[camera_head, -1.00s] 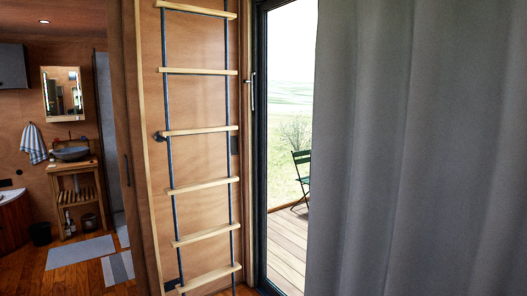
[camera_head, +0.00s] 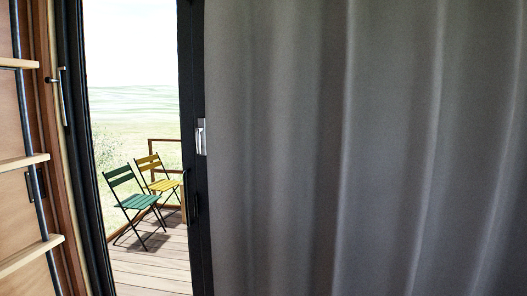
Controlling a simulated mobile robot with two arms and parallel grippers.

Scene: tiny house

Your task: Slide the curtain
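A grey curtain (camera_head: 330,150) fills the right side of the head view. It hangs in soft vertical folds, and its left edge lies along a dark door frame post (camera_head: 196,230). To the left of the post, an uncovered glass door pane (camera_head: 135,110) shows the outside. Neither of my grippers is in view, so whether they are open or shut is hidden. The top and bottom of the curtain are out of the picture.
A ladder (camera_head: 25,162) with wooden rungs stands at the left edge, beside the door frame. A metal handle (camera_head: 62,95) is near it. Outside, a green chair (camera_head: 130,190) and a yellow chair (camera_head: 158,175) stand on a wooden deck (camera_head: 150,265).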

